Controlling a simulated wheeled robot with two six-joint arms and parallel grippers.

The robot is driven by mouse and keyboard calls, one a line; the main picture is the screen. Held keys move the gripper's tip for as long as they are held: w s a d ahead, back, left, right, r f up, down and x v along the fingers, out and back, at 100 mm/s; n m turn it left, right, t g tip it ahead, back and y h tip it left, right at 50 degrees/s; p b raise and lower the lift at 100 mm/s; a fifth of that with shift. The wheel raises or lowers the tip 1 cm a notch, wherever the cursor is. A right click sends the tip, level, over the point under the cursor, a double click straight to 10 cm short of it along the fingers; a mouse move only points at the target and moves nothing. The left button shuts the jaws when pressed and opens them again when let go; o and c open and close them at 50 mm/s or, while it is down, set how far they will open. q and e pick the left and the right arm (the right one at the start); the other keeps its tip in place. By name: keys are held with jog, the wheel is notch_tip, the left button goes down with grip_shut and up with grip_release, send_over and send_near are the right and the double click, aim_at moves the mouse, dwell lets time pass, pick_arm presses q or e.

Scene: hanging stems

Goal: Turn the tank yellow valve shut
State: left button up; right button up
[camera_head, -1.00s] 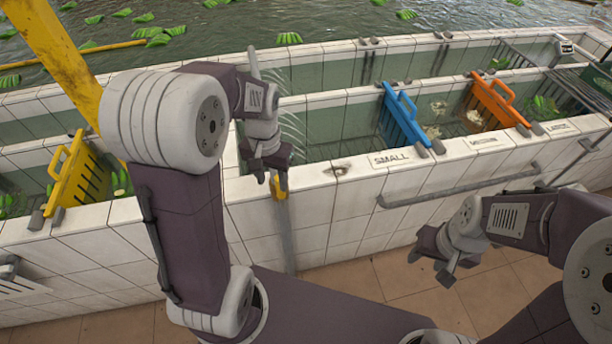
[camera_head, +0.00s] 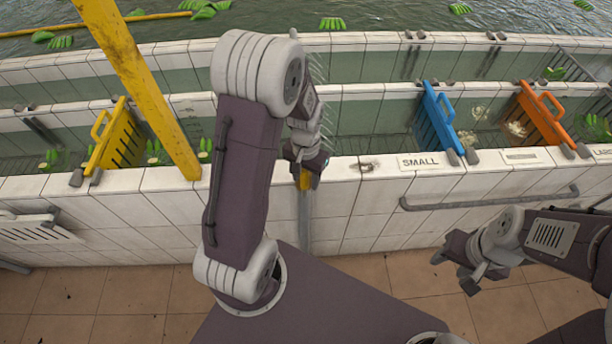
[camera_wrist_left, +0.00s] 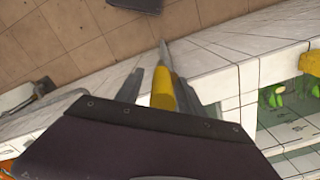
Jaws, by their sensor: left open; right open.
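The yellow valve handle (camera_head: 305,181) sits on a grey pipe against the front face of the white tiled tank wall. It also shows in the left wrist view (camera_wrist_left: 163,92), pointing up the picture between the two fingers. My left gripper (camera_head: 308,168) is open at the valve, with one finger on each side of the yellow handle; I cannot tell whether either finger touches it. My left forearm partly covers the wrist in the head view. My right gripper (camera_head: 455,271) is open and empty, in front of the wall at right, above the tiled floor.
A slanted yellow post (camera_head: 140,85) stands left of my left arm. A yellow gate (camera_head: 116,138), a blue gate (camera_head: 436,115) and an orange gate (camera_head: 541,115) stand in the tank channels. A grey rail (camera_head: 490,200) runs along the wall. The brown floor (camera_head: 110,300) is clear at left.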

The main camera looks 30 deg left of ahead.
pick_arm(q)
jog(key=shift+s, duration=0.2)
jog(key=shift+s+a, duration=0.1)
jog(key=shift+a, duration=0.05)
jog(key=shift+c, duration=1.3)
grip_shut()
jog(key=shift+w+r, duration=0.1)
jog(key=shift+w, duration=0.1)
